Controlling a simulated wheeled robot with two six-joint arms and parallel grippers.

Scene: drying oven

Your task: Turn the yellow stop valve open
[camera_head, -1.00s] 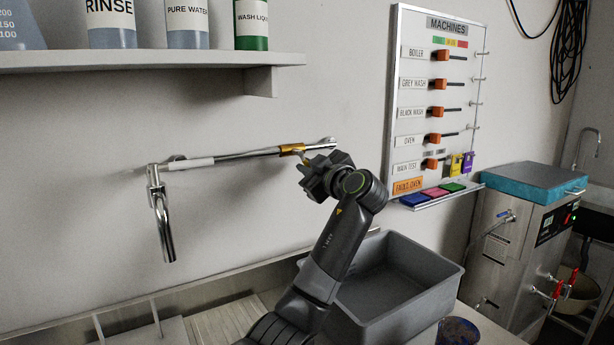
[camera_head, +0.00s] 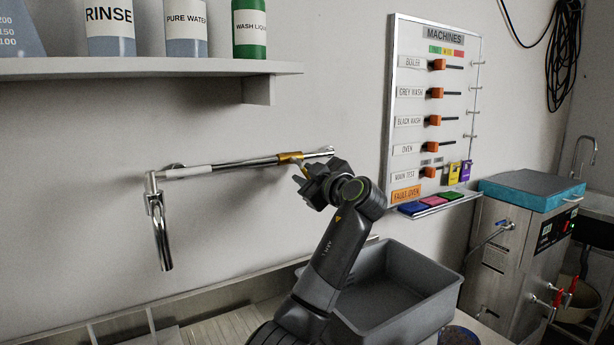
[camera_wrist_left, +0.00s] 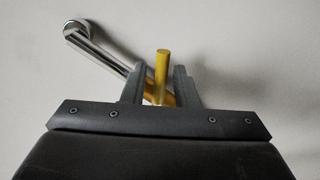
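The yellow stop valve (camera_head: 289,157) is a brass-yellow collar on the chrome wall pipe (camera_head: 245,163), near its right end. Its short yellow lever (camera_wrist_left: 162,70) sticks out from the collar (camera_wrist_left: 160,99) in the left wrist view. My left gripper (camera_head: 298,172) is at the valve, just below and right of the collar in the head view. In the left wrist view its two fingers (camera_wrist_left: 158,84) stand apart, one on each side of the lever. A narrow gap shows left of the lever; contact on the right side is unclear. My right gripper is not in view.
A chrome spout (camera_head: 160,235) hangs at the pipe's left end. A shelf (camera_head: 130,67) with bottles is above. A grey basin (camera_head: 440,285) stands below my left arm. The machines panel (camera_head: 403,60) is on the wall to the right, with a steel machine (camera_head: 490,255) beyond it.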

